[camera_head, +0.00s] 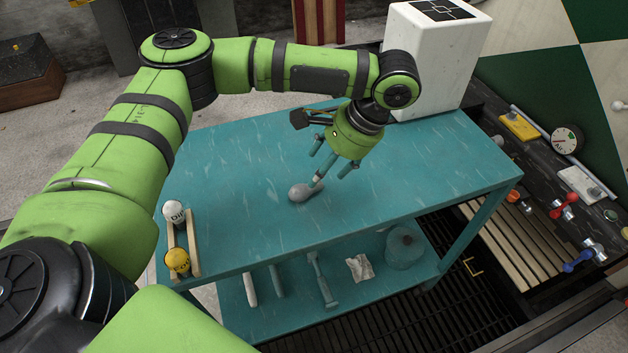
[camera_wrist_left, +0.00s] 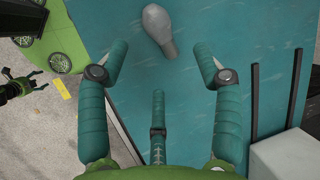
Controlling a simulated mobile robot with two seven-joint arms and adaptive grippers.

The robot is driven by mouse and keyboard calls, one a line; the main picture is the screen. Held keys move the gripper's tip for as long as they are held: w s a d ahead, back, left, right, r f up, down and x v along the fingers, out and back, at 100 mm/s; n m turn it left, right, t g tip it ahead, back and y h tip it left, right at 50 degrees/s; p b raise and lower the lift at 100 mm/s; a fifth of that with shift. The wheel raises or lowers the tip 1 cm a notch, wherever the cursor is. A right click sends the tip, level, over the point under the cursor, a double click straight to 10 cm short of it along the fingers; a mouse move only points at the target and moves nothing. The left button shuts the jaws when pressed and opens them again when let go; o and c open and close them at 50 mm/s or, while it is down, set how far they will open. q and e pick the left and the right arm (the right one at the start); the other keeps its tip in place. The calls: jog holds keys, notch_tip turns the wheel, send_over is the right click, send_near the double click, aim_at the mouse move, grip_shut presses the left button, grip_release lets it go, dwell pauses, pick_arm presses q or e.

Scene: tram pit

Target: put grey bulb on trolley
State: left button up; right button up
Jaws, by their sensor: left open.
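The grey bulb (camera_head: 302,192) lies on its side on the top of the teal trolley (camera_head: 250,235). My left gripper (camera_head: 328,168) is over the trolley top, pointing down, with its fingers close to the narrow end of the bulb. In the left wrist view, my left gripper (camera_wrist_left: 160,55) is open and empty. There the bulb (camera_wrist_left: 158,27) lies just beyond the fingertips, between their lines, its narrow end towards the gripper. A small dark and green gripper (camera_wrist_left: 22,84), apparently my right one, shows at the left edge; its jaws are too small to judge.
A wooden rack (camera_head: 194,240) at the trolley's left end holds a white bulb (camera_head: 173,211) and a yellow bulb (camera_head: 178,260). A white box (camera_head: 430,60) stands at the back right. The lower shelf holds tools and a cloth (camera_head: 360,267). The trolley top's right part is clear.

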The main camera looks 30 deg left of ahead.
pick_arm(q)
jog(key=shift+v, duration=2.3)
